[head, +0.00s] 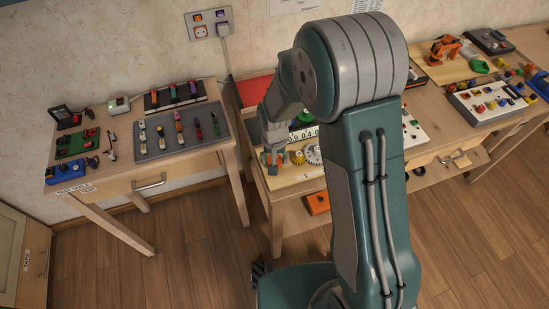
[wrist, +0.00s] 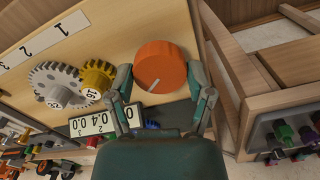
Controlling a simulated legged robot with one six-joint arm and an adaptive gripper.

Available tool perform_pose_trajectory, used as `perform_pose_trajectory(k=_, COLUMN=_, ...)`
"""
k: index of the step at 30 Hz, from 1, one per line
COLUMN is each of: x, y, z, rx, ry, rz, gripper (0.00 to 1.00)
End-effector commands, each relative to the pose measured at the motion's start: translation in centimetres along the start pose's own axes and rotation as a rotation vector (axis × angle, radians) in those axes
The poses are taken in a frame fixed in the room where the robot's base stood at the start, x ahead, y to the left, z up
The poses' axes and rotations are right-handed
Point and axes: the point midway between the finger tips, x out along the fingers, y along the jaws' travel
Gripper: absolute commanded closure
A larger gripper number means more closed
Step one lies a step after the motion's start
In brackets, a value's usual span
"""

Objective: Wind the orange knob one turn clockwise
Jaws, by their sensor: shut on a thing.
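The orange knob (wrist: 160,63) is round, with a white pointer line on its face that runs toward the lower left in the wrist view. It is mounted on a pale wooden board (wrist: 120,33). My gripper (wrist: 160,80) has one finger on each side of the knob and is shut on it. In the head view my gripper (head: 273,159) is down at the near left part of the board, where small orange parts of the knob show around its fingers.
A yellow gear (wrist: 97,76) and a larger grey gear (wrist: 56,84) sit left of the knob. A black-and-white number display (wrist: 92,123) is below them. A numbered strip (wrist: 45,40) lies at upper left. A side table with a tray (head: 181,140) stands left.

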Motion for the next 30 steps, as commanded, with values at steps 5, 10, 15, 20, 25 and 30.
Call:
perform_pose_trajectory(k=5, x=0.20, y=-0.03, z=0.18, rx=0.168, ry=-0.005, rz=0.002, gripper=0.80)
perform_pose_trajectory(k=10, x=0.20, y=-0.05, z=0.19, rx=0.322, ry=-0.005, rz=0.002, gripper=0.80)
perform_pose_trajectory(k=15, x=0.20, y=-0.07, z=0.20, rx=0.456, ry=-0.005, rz=0.002, gripper=0.80)
perform_pose_trajectory(k=20, x=0.20, y=-0.08, z=0.20, rx=0.555, ry=-0.005, rz=0.003, gripper=0.80)
perform_pose_trajectory(k=25, x=0.20, y=-0.09, z=0.20, rx=0.624, ry=-0.005, rz=0.003, gripper=0.80)
perform_pose_trajectory(k=30, x=0.20, y=-0.10, z=0.19, rx=0.660, ry=-0.005, rz=0.003, gripper=0.80)
